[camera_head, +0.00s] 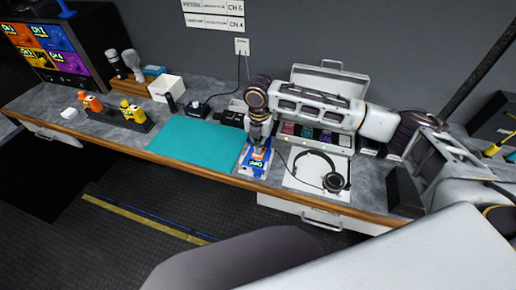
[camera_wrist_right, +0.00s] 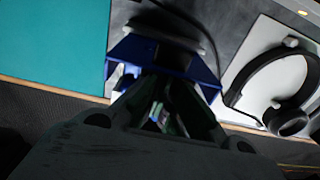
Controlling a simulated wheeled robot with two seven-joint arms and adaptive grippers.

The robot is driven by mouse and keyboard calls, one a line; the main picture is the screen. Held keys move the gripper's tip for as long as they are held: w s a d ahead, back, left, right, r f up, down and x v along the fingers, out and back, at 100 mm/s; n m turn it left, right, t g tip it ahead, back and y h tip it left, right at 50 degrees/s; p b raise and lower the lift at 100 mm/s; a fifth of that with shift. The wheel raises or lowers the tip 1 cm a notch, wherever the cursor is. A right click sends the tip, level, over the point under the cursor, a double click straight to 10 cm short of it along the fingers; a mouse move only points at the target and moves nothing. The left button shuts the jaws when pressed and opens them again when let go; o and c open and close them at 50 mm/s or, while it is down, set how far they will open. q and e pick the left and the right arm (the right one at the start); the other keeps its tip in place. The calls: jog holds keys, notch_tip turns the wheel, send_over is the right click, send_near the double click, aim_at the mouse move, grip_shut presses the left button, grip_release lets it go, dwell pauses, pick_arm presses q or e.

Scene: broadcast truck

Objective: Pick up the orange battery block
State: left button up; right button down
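An orange block (camera_head: 90,102) stands at the left of the counter, at the left end of a dark holder (camera_head: 115,116). A yellow block (camera_head: 132,112) stands in the same holder to its right. My right gripper (camera_head: 258,150) points down at a blue and white item (camera_head: 255,164) with lettering, far to the right of the orange block. In the right wrist view, my gripper fingers (camera_wrist_right: 163,112) are dark and reach into or over the blue item (camera_wrist_right: 160,48). I cannot tell whether they grip anything. My left gripper is not in view.
A teal mat (camera_head: 195,141) lies left of my right gripper. Headphones (camera_head: 322,172) lie on a white sheet to its right. An open case (camera_head: 328,85) is behind my right arm. A white box (camera_head: 165,88), microphones (camera_head: 132,64) and a monitor (camera_head: 55,50) stand at the left.

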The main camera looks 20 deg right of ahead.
notch_tip(320, 180, up, 8)
jog(key=shift+a, duration=0.15)
jog(key=shift+s+f, duration=0.1)
jog(key=c, duration=2.2)
grip_release()
jog(key=o, duration=1.8)
jog(key=shift+c, duration=0.2)
notch_tip(320, 180, up, 12)
